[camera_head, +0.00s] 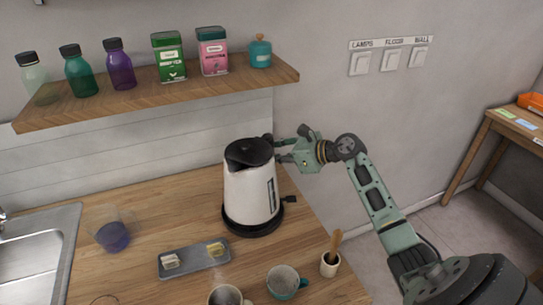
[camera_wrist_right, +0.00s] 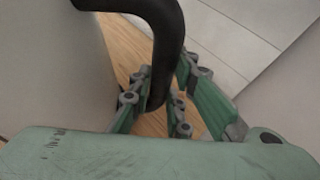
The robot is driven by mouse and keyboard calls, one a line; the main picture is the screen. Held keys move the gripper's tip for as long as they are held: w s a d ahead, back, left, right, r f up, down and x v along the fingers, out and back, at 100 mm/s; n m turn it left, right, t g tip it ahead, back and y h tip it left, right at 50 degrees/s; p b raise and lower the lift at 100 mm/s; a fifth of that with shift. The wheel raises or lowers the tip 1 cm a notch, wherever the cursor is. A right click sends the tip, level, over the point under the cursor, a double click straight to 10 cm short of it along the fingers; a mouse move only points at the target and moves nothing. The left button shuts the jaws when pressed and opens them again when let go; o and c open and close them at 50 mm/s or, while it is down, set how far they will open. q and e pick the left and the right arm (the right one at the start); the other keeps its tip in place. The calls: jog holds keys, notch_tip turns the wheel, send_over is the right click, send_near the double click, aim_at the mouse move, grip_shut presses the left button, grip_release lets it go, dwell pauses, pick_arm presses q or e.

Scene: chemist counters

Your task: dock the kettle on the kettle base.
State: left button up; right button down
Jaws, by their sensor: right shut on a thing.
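The white kettle (camera_head: 251,191) with a black lid stands upright near the right end of the wooden counter. The black round kettle base (camera_head: 250,225) shows under its bottom, with a short dark plug or tab at its right; I cannot tell if the kettle is fully seated. My right gripper (camera_head: 279,150) is at the upper right of the kettle, by its handle. In the right wrist view, the fingers of my right gripper (camera_wrist_right: 160,100) are closed around the lower part of the black handle (camera_wrist_right: 165,40). The white kettle body (camera_wrist_right: 50,70) fills the left side there. My left gripper is not in view.
A grey tray (camera_head: 190,268), a glass with purple liquid (camera_head: 112,235), cups (camera_head: 285,282) and a small pot with a wooden tool (camera_head: 330,264) stand in front. A wooden shelf (camera_head: 150,98) with bottles and tins hangs above. A sink (camera_head: 35,250) is at left.

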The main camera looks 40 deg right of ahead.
jog(key=shift+r, duration=0.25)
dwell(0.3)
jog(key=shift+f+b, duration=0.65)
jog(key=shift+b, duration=0.2)
jog(key=c, duration=1.9)
grip_release()
jog(key=shift+s+f, duration=0.15)
jog(key=shift+f, duration=0.25)
jog(key=shift+p+v, duration=0.3)
jog(key=shift+v, duration=5.25)
jog(key=shift+r, duration=0.15)
